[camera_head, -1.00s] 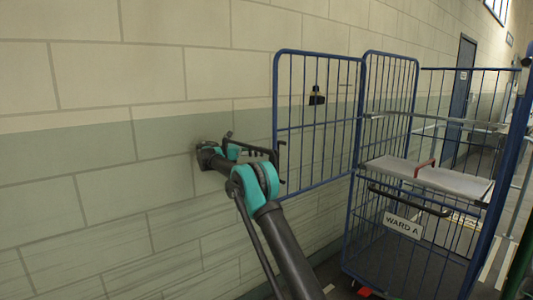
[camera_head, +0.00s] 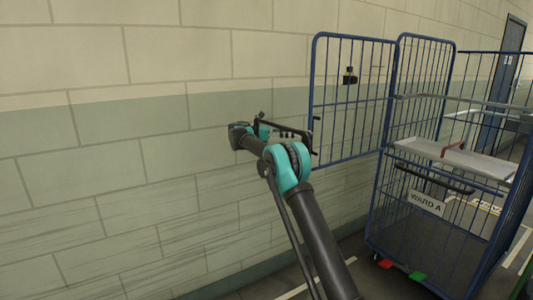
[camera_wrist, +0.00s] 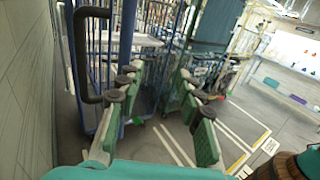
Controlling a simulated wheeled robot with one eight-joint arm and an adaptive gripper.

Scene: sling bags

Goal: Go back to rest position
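My gripper (camera_wrist: 160,72) shows in the wrist view with its two green and grey fingers spread apart. I see nothing between the fingers except the background. In the head view my arm reaches up from the bottom right, bends at a teal joint, and its far end is near the block wall, left of the cage's open door. The fingers are too small to make out there. A black bent bar (camera_wrist: 82,60) stands left of the fingers in the wrist view; I cannot tell what it belongs to.
A blue roll cage (camera_head: 386,205) labelled WARD A stands at the right, its barred door (camera_head: 350,100) swung out beside my arm's end. A grey shelf (camera_head: 460,157) spans the cage. The block wall (camera_head: 90,150) runs along the left. Marked floor (camera_wrist: 240,115) lies open in the wrist view.

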